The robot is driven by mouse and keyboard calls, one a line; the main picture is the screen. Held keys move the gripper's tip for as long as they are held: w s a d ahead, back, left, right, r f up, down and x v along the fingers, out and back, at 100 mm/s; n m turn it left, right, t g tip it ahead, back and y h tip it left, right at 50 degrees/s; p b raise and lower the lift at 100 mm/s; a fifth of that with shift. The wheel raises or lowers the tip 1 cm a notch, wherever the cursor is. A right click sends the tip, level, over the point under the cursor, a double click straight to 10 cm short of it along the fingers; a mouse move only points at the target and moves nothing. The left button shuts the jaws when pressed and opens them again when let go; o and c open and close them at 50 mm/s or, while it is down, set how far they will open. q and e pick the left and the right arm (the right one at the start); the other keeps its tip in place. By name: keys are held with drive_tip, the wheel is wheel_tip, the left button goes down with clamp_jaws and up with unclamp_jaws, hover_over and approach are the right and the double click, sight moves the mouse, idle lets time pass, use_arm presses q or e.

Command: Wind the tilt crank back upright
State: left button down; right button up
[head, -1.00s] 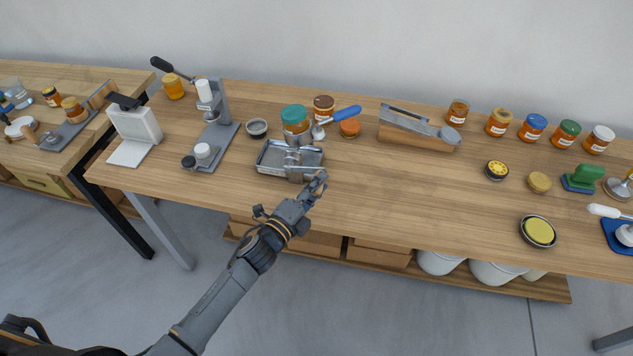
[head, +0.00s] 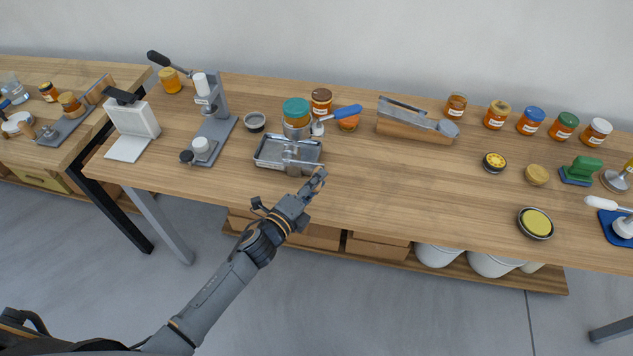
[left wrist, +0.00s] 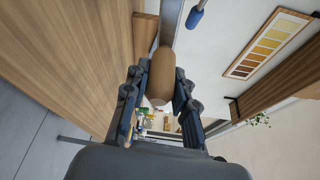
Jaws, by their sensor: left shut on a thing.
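The jar with a teal lid (head: 296,106) sits in a grey metal holder at the back edge of a metal tray (head: 262,160). It looks close to upright; any small tilt is hard to tell. A lever with a blue handle (head: 347,111) sticks out to its right. My left gripper (head: 319,175) is at the tray's front right corner. In the left wrist view, its fingers (left wrist: 157,100) are shut around a brown cylindrical knob, the crank handle (left wrist: 162,72). The gripper hides this knob in the head view. My right gripper is not in view.
A grey press stand (head: 214,125) and a small cup (head: 255,122) stand left of the tray. A wooden block with a metal slicer (head: 414,126) lies to the right. Several jars line the back right.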

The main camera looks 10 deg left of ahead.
use_arm(q)
drive_tip(key=c, duration=1.1)
unclamp_jaws()
drive_tip(key=v, duration=1.2)
drive_tip(key=shift+f, duration=0.1)
drive_tip(key=s+a+f+n+g+y, duration=0.2)
drive_tip(key=s+a+f+n, duration=0.15)
drive_tip(key=f, duration=0.65)
drive_tip(key=s+a+f+n+g+y, duration=0.25)
drive_tip(key=s+f+n, duration=0.2)
drive_tip(key=f, duration=0.65)
drive_tip(key=s+a+f+n+g+y, duration=0.15)
drive_tip(key=s+f+n, duration=0.3)
drive_tip(key=f, duration=0.55)
drive_tip(key=s+f+n+g, duration=0.3)
drive_tip(key=s+f, duration=0.2)
drive_tip(key=s, duration=0.3)
drive_tip(key=s+a+f+n+g, duration=0.1)
drive_tip(key=s+f+n+g, duration=0.2)
drive_tip(key=s, duration=0.6)
drive_tip(key=s+f+n+g+y, duration=0.1)
drive_tip(key=s+f+n+g, duration=0.1)
drive_tip(key=s+f, duration=0.5)
drive_tip(key=shift+s+a+n+g+b, duration=0.3)
drive_tip(key=shift+s+n+g, duration=0.1)
drive_tip(key=shift+s+n, duration=0.4)
